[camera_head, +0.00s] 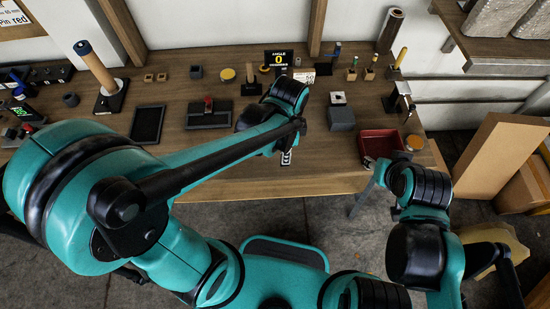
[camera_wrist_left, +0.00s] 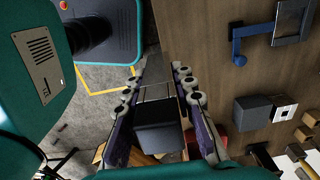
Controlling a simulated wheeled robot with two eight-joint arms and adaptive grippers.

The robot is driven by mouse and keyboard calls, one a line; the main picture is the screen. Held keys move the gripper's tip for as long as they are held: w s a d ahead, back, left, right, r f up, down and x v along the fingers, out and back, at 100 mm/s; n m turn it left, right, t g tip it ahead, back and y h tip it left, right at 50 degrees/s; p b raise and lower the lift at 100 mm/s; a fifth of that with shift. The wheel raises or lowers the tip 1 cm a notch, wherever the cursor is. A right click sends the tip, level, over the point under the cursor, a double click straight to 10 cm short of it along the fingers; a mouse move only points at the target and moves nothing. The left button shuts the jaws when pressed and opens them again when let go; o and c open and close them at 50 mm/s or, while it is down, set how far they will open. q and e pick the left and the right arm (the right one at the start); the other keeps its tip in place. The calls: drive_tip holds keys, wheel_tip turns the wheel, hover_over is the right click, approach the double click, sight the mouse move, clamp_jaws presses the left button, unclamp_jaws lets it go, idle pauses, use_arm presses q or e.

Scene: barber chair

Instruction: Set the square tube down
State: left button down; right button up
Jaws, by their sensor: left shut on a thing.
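My left gripper (camera_head: 286,155) is over the front part of the bench, mostly covered by my own arm in the head view. In the left wrist view, its fingers (camera_wrist_left: 160,108) are shut around the square tube (camera_wrist_left: 157,130). The tube shows as a dark, square-ended piece between the two rows of pads, near the bench's front edge. Its far end and underside are hidden, so I cannot tell whether it touches anything. My right gripper (camera_head: 375,178) is by the front right of the bench, and its jaws are not clear.
The wooden bench (camera_head: 240,188) carries a red tray (camera_head: 380,146) at the right and a dark block (camera_head: 341,119) left of it. A clamp on a dark plate (camera_head: 208,117) and a black tray (camera_head: 147,124) stand left. Cardboard boxes (camera_head: 498,155) are at the right.

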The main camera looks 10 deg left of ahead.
use_arm(q)
drive_tip(key=shift+a+f, duration=0.2)
drive_tip(key=shift+f, duration=0.05)
drive_tip(key=w+a+f+b, duration=0.2)
drive_tip(key=a+f, duration=0.1)
drive_tip(key=w+a+f+b, duration=0.1)
drive_tip(key=w+a+f, duration=0.1)
drive_tip(key=a+f, duration=0.1)
drive_tip(key=w+a+f+b, duration=0.2)
drive_tip(key=a+f, duration=0.1)
drive_tip(key=f, duration=0.1)
drive_tip(key=shift+w+a+b, duration=0.1)
drive_tip(key=shift+b, duration=0.2)
drive_tip(key=shift+f, duration=0.35)
drive_tip(key=shift+r, duration=0.1)
drive_tip(key=shift+f, duration=0.2)
drive_tip(key=c, duration=1.3)
unclamp_jaws()
drive_tip(key=shift+o, duration=0.2)
